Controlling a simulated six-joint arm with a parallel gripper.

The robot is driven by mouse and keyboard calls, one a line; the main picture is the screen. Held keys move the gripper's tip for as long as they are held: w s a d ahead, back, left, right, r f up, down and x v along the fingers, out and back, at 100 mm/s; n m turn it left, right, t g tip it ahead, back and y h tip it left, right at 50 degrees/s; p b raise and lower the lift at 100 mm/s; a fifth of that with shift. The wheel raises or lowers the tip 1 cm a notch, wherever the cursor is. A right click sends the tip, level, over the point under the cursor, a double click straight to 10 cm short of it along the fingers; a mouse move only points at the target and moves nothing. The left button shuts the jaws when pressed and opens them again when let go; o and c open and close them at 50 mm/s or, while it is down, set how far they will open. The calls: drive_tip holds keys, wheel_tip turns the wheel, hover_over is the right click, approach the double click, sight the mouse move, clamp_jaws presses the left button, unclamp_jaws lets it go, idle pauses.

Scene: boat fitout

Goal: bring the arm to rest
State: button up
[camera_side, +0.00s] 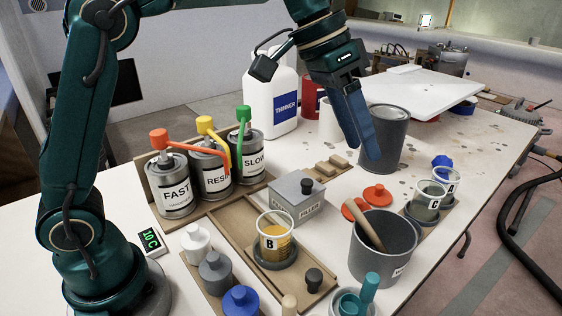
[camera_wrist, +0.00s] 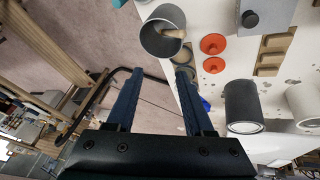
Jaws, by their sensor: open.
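My gripper (camera_side: 366,158) hangs above the table, pointing down, between the grey lidded filler box and the tall grey can (camera_side: 388,135). In the wrist view its two blue fingers (camera_wrist: 155,85) are spread apart with nothing between them. The fingers overlap the tall grey can in the side view; I cannot tell the exact gap to it. The wrist view shows the grey pot with a stick (camera_wrist: 165,32) and the tall grey can (camera_wrist: 242,103) beside the fingers.
Pump cans labelled FAST (camera_side: 172,187), RESIN and SLOW stand at left. The THINNER jug (camera_side: 270,105) stands behind. Cup B (camera_side: 274,236) sits in a wooden tray. The grey mixing pot (camera_side: 383,247) and cups A and C (camera_side: 427,202) are at right. A white board (camera_side: 415,92) lies at the back.

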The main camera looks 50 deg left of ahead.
drive_tip(key=s+a+n+t+y, duration=0.1)
drive_tip(key=s+a, duration=0.3)
drive_tip(key=s, duration=0.3)
drive_tip(key=s+a+n+t+y, duration=0.2)
drive_tip(key=s+a, duration=0.1)
drive_tip(key=s, duration=0.4)
drive_tip(key=s+a+f+n+y, duration=0.1)
drive_tip(key=s+a+f, duration=0.1)
drive_tip(key=s+f, duration=0.2)
wheel_tip(320, 180, down, 3)
drive_tip(key=shift+s+a+f+g, duration=0.1)
drive_tip(key=shift+s+a+g, duration=0.1)
drive_tip(key=shift+a+g, duration=0.15)
idle(0.4)
